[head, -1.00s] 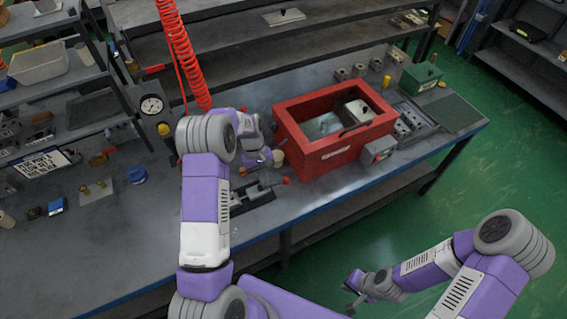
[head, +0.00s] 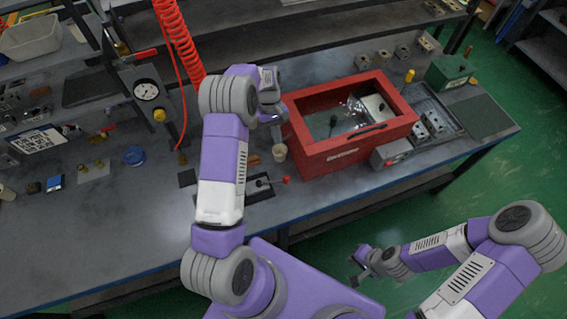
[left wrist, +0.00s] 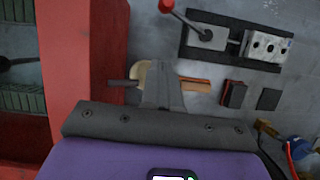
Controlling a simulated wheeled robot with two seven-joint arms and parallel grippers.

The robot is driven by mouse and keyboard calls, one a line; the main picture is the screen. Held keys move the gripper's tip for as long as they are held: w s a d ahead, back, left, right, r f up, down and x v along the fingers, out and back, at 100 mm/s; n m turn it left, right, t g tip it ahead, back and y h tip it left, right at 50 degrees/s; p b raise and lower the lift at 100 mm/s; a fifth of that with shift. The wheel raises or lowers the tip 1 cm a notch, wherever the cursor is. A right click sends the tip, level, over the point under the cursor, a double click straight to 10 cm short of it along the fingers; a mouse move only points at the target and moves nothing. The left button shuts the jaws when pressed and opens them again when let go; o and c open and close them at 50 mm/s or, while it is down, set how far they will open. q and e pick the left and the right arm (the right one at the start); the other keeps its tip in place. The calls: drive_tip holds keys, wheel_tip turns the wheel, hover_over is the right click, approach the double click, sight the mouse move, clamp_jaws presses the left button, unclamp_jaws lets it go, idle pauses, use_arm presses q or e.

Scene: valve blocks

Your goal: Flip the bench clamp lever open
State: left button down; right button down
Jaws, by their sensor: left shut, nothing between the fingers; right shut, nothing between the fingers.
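The bench clamp (head: 262,184) sits on a dark plate at the front of the bench, partly hidden by my left arm in the head view. Its lever ends in a red knob (head: 286,179) pointing right, toward the red box. In the left wrist view the clamp block (left wrist: 265,46) is at the upper right, with the red knob (left wrist: 166,5) at the top edge. My right gripper (head: 358,268) is shut and empty, off the bench over the green floor.
A red open box (head: 345,155) with a transparent top stands right of the clamp, close to my left gripper. A red coiled hose (head: 178,45) hangs behind. A gauge (head: 146,90) and a blue round item (head: 134,155) are left.

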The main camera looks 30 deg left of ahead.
use_arm(q)
drive_tip(key=s+d+f+p, duration=0.1)
drive_tip(key=s+d+f, duration=0.3)
drive_tip(key=f, duration=0.3)
drive_tip(key=shift+s+d+f+p, duration=0.3)
drive_tip(key=shift+s+d+p, duration=0.1)
drive_tip(key=shift+d, duration=0.25)
